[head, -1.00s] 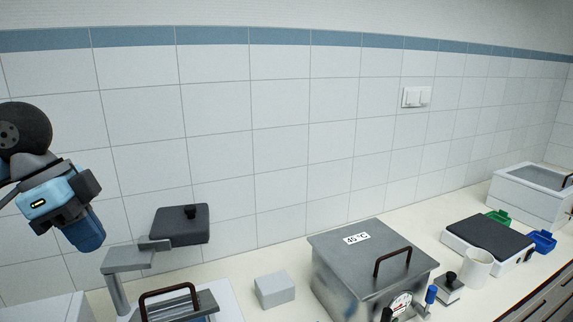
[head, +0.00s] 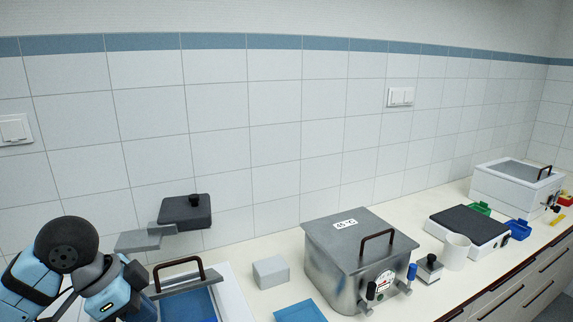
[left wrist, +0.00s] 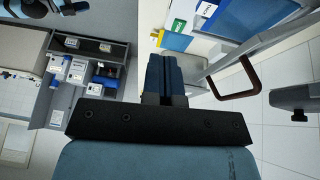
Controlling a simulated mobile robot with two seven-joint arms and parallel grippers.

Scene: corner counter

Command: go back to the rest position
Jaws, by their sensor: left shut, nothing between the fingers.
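My left arm comes in at the lower left of the head view, in front of a bath with a brown handle. In the left wrist view my left gripper (left wrist: 165,78) has its two blue fingers pressed together with nothing between them. The fingers point toward the counter side, with the brown handle to their right. My right gripper is in neither view.
A metal water bath (head: 335,250) labelled 45 °C stands mid-counter, with a grey block (head: 270,271) to its left. A white mug (head: 456,252) and hotplate (head: 468,227) stand to the right. The brown handle (head: 178,272) is close to my left arm.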

